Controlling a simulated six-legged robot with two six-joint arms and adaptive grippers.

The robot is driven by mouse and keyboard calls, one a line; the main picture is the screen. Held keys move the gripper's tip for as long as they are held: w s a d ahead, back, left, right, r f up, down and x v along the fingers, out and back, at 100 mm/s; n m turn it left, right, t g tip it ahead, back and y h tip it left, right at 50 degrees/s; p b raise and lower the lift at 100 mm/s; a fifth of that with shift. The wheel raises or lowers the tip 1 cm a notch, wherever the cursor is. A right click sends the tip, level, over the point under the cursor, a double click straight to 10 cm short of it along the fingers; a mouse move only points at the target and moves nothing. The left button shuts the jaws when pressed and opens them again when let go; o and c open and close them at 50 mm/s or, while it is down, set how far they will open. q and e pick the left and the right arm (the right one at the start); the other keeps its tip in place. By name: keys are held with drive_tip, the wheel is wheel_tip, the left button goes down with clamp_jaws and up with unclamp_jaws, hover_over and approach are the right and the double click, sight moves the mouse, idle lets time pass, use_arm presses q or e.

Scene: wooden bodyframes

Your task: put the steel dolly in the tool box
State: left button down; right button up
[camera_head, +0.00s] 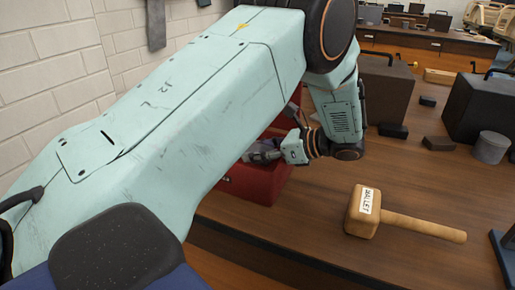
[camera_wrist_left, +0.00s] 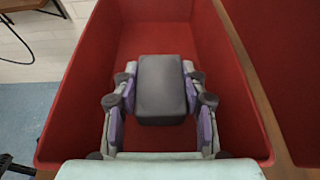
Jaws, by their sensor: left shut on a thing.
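The steel dolly (camera_wrist_left: 162,88) is a dark grey block with rounded edges. My left gripper (camera_wrist_left: 160,95) is shut on it, with a finger on each side, in the left wrist view. In that view the dolly is over the inside of the red tool box (camera_wrist_left: 248,98), whose walls surround it. I cannot tell whether the dolly touches the floor of the box. In the head view my left gripper (camera_head: 262,154) reaches down at the red tool box (camera_head: 250,187), and my arm hides much of the box. My right gripper is not in view.
A wooden mallet (camera_head: 364,211) lies on the brown bench (camera_head: 300,230) right of the tool box. Dark blocks (camera_head: 385,90) and a grey cylinder (camera_head: 489,147) stand farther back right. A brick wall (camera_head: 50,65) is behind on the left. Bench around the mallet is clear.

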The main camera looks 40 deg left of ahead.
use_arm(q)
drive_tip(key=c, duration=0.7)
unclamp_jaws()
drive_tip(key=shift+s, duration=0.1)
drive_tip(key=shift+c, duration=0.2)
drive_tip(key=shift+r, duration=0.15)
drive_tip(key=v, duration=1.2)
drive_tip(key=shift+r+p, duration=0.4)
drive_tip(key=shift+r, duration=0.05)
